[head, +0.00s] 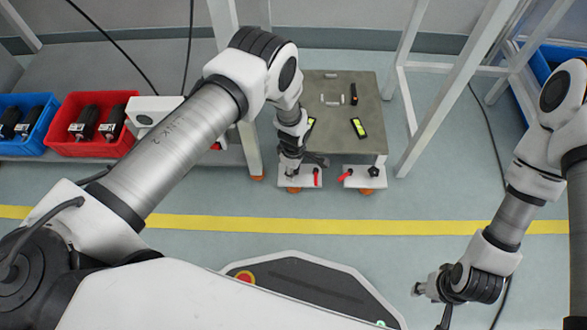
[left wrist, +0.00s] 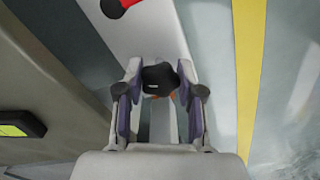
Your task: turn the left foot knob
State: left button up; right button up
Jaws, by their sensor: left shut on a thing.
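The left foot (head: 300,183) is a white plate at the front left of the grey machine base, with a red lever (head: 316,176) on it. Its black lobed knob (left wrist: 160,77) sits between my left fingers in the left wrist view. My left gripper (head: 291,172) points down over this plate and is shut on the knob, hiding it in the head view. The plate also shows in the left wrist view (left wrist: 150,35), with part of the red lever at the top. My right gripper (head: 428,303) is away at the lower right, fingers apart and empty.
The right foot (head: 360,183) stands beside, with its own black knob (head: 374,171) and red lever (head: 346,174). A grey plate (head: 340,115) lies above the feet. White frame legs (head: 408,100) stand close right. Red (head: 92,148) and blue (head: 30,145) bins are at left. Floor in front is clear.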

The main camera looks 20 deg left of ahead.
pick_arm(q)
jog(key=m, duration=0.3)
jog(key=shift+m, duration=0.3)
jog(key=m, duration=0.3)
jog(key=shift+m+p, duration=0.3)
jog(key=shift+p, duration=0.1)
jog(key=m+p, duration=0.1)
jog(key=m, duration=0.2)
jog(key=shift+m, duration=0.4)
jog(key=m+p, duration=0.1)
jog(key=m, duration=0.3)
jog(key=shift+s, duration=0.1)
jog(key=m+p, duration=0.1)
jog(key=m, duration=0.5)
jog(key=shift+m+p, duration=0.35)
jog(key=shift+m, duration=0.05)
jog(key=m+p, duration=0.1)
jog(key=m, duration=0.5)
jog(key=shift+a, duration=0.1)
jog(key=shift+f, duration=0.1)
